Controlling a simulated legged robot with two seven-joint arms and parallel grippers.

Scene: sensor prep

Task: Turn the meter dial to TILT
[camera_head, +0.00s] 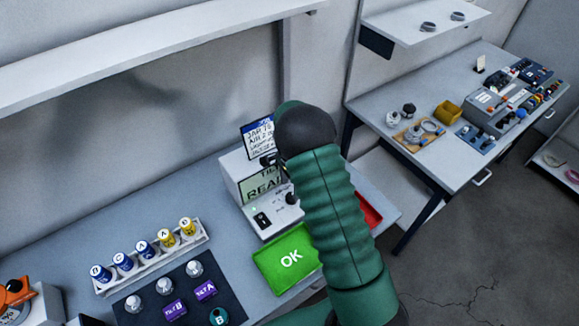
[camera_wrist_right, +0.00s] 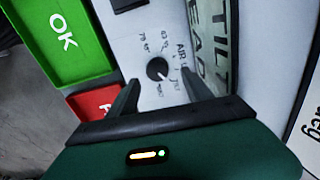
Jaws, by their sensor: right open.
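The meter (camera_head: 232,178) is a white box on the bench with a screen (camera_wrist_right: 212,45) whose visible letters include TILT and READ. Its dial (camera_wrist_right: 157,68) is a round black knob with small labels around it, one appearing to read TILT at its lower right in the wrist view. I cannot tell surely which label the pointer faces. My right gripper (camera_wrist_right: 161,84) is open, with one finger on each side of the dial in that view; contact is not clear. In the head view my green right arm covers part of the meter. My left gripper is not in view.
A green OK tray (camera_head: 270,268) and a red tray (camera_head: 367,210) lie by the meter. A rack (camera_head: 150,272) of several labelled jars and a dark mat (camera_head: 190,312) with more items are at left. A card (camera_head: 258,138) stands behind. Another table (camera_head: 395,95) is at right.

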